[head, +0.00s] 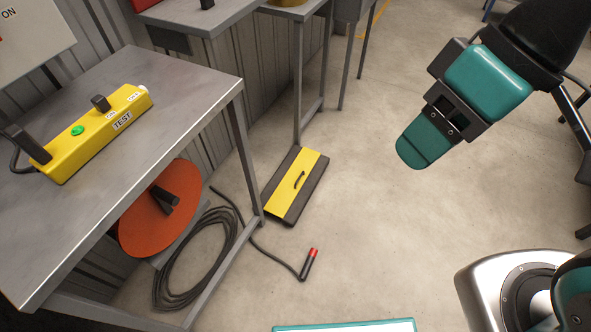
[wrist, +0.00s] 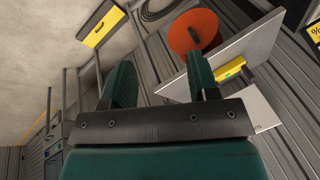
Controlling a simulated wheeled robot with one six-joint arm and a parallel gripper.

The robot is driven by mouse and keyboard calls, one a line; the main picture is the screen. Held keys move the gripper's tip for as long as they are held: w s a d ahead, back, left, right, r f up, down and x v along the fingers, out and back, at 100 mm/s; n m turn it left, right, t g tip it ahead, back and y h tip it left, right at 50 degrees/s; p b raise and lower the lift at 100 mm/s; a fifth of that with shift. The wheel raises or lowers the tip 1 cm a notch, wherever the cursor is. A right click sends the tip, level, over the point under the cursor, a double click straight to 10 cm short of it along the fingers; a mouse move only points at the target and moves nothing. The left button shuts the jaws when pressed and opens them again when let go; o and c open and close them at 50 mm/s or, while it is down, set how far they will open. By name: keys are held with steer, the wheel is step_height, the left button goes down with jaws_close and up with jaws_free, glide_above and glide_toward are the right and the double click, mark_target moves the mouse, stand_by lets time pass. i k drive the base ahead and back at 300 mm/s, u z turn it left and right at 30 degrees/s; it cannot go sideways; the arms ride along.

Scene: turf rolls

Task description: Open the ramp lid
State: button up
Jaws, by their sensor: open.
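The ramp (head: 311,189) is a low black-edged box on the concrete floor, near the legs of the workbenches. Its yellow lid (head: 290,193) lies flat and shut, with a small dark handle (head: 299,180) on top. In the wrist view the yellow lid (wrist: 104,20) shows at the upper left, tilted in the picture. My gripper (head: 411,152) hangs at the upper right of the head view, well above the floor and apart from the ramp. In the wrist view my gripper (wrist: 161,64) has its two green fingers spread with nothing between them.
A metal workbench (head: 190,75) fills the left, carrying a yellow test box (head: 92,130). Below it are an orange reel (head: 160,205) and coiled cable (head: 185,285). A cable end with a red tip (head: 309,263) lies before the ramp. The floor right of the ramp is clear.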

mark_target(281, 201)
steer(key=z, duration=1.95)
steer(key=i, duration=1.25)
steer(key=u, duration=3.25)
steer(key=i, duration=0.5)
steer(key=z, duration=0.05)
